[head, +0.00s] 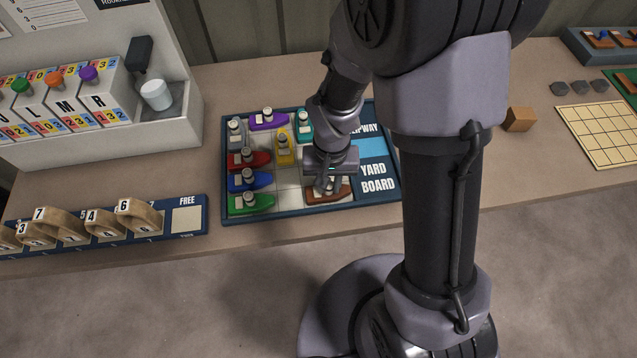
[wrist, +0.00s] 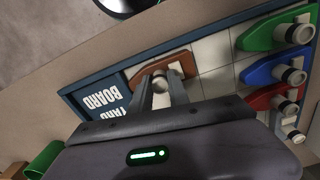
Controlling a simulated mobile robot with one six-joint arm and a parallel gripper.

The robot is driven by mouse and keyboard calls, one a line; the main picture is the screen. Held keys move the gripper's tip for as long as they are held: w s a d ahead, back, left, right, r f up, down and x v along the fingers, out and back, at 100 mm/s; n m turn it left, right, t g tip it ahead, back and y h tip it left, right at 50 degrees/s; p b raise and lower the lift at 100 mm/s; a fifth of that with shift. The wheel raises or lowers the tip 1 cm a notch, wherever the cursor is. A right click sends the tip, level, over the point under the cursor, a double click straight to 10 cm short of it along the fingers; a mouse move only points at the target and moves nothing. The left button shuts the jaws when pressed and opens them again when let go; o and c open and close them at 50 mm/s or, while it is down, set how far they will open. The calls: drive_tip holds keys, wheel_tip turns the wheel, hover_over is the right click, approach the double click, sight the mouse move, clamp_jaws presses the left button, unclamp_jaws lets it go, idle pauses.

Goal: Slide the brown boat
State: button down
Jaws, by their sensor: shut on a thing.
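The brown boat (head: 328,194) lies on the yard board (head: 378,196) near its front edge, in the cells beside the lettered panel. In the wrist view the brown boat (wrist: 172,68) shows beyond my fingers, with a round post on top. My gripper (head: 328,184) is over the boat and its fingers are shut on the boat's post. In the wrist view my gripper (wrist: 160,82) points down at it. The arm hides part of the board and some of the boat.
Green (head: 250,203), blue (head: 250,180) and red (head: 249,159) boats lie left on the board. Yellow (head: 284,147), purple (head: 268,119) and teal (head: 304,126) boats lie further back. Bare cells show between the green and brown boats. A numbered rack (head: 187,220) stands left.

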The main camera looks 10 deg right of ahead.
sight(331, 184)
drive_tip(key=c, duration=1.4)
unclamp_jaws()
drive_tip(key=shift+d, duration=0.15)
drive_tip(key=shift+o, duration=0.7)
drive_tip(key=shift+d, duration=0.15)
wheel_tip(331, 184, up, 17)
drive_tip(key=p, duration=0.7)
drive_tip(key=shift+r, duration=0.2)
